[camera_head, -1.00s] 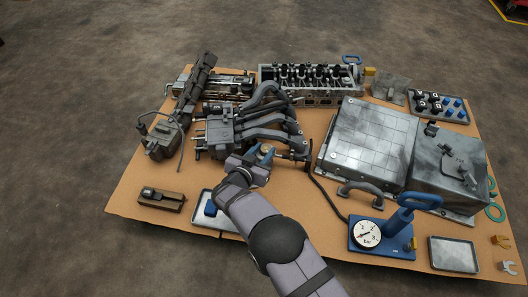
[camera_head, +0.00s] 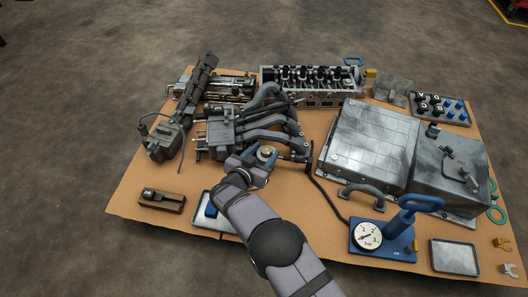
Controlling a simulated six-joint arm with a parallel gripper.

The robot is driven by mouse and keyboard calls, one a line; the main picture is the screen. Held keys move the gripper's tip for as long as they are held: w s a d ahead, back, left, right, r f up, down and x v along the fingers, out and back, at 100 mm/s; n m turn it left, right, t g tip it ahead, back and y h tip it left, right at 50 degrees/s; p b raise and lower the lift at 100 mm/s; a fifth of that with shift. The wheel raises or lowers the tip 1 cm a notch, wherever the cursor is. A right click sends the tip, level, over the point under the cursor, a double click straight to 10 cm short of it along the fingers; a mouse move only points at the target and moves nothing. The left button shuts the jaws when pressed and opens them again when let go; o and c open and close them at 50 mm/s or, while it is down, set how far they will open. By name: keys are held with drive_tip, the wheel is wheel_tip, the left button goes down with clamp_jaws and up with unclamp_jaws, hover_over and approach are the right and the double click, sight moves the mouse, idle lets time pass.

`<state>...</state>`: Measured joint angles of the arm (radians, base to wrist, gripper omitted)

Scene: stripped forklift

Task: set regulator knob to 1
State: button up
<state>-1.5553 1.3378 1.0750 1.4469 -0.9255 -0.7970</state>
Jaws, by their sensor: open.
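A round brass-coloured part (camera_head: 267,152), which looks like the regulator knob, sits just in front of the dark manifold (camera_head: 270,125) in the middle of the board. Its markings are too small to read, so its setting cannot be told. My gripper (camera_head: 263,163) is open, right at the brass part; whether the fingers touch it cannot be told. My wrist hides some of the area below. A round white gauge (camera_head: 368,235) marked in bar stands on a blue pump base (camera_head: 398,249); its exact needle reading is unclear.
A black hose (camera_head: 323,187) runs from the manifold's right end toward the pump. A curved handle (camera_head: 361,193) and a large grey metal housing (camera_head: 365,140) stand to the right. A shallow tray (camera_head: 201,219) lies left of my arm, beside a small brown block (camera_head: 162,201).

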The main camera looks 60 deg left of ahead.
drive_tip(key=p+v, duration=0.4)
drive_tip(key=v, duration=0.3)
drive_tip(key=shift+s, duration=0.15)
idle(0.3)
